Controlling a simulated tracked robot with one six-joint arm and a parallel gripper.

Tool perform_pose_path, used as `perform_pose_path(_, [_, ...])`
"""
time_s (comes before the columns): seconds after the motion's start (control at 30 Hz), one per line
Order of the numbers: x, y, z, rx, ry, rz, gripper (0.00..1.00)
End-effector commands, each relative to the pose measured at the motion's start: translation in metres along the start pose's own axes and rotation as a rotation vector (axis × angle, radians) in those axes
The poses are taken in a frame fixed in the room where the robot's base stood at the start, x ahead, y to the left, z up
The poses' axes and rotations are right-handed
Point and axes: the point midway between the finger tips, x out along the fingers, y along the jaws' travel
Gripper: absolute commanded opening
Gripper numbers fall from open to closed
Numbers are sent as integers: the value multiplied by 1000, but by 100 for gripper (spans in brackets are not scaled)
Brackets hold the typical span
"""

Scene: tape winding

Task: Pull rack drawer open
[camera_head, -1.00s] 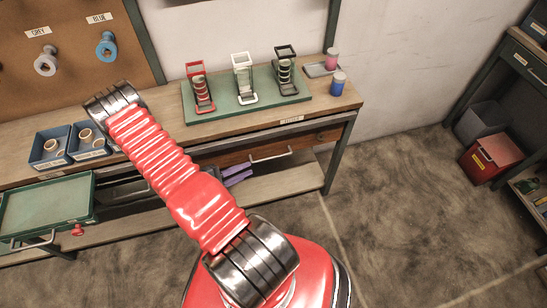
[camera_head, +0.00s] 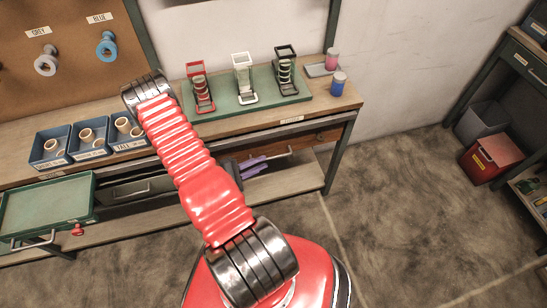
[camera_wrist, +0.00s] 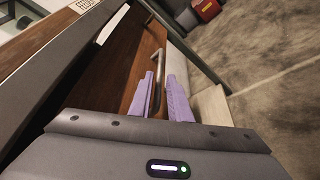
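The wooden drawer (camera_head: 328,136) sits under the right part of the bench top, its front close to the bench frame. Its metal bar handle (camera_head: 283,154) also shows in the wrist view (camera_wrist: 158,50). My gripper (camera_head: 256,164) has purple fingers and is at the handle's left part in the head view. In the wrist view, my gripper (camera_wrist: 161,84) has its fingers apart, with the handle bar running into the gap between them. I cannot tell whether either finger touches the bar. My arm hides the drawer's left part in the head view.
A green drawer (camera_head: 30,202) stands pulled out at the left. Blue bins (camera_head: 50,160) with spools stand on the bench, and a green board (camera_head: 222,118) carries three small racks. A red bin (camera_head: 492,158) stands at the right. The floor before the bench's right end is clear.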

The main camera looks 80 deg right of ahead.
Motion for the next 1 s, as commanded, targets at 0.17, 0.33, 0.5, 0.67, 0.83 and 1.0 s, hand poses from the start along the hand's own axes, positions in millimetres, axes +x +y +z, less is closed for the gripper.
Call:
perform_pose_path(0.17, [22, -1, 1, 1, -3, -2, 17])
perform_pose_path(0.33, [41, -1, 1, 1, -2, -2, 17])
perform_pose_path(0.5, [59, -1, 0, 1, -2, -2, 17])
perform_pose_path(0.67, [68, 0, 0, 1, -1, -1, 17])
perform_pose_path(0.83, [70, 0, 0, 0, 0, 0, 17])
perform_pose_path(1.0, [69, 0, 0, 0, 0, 0, 16])
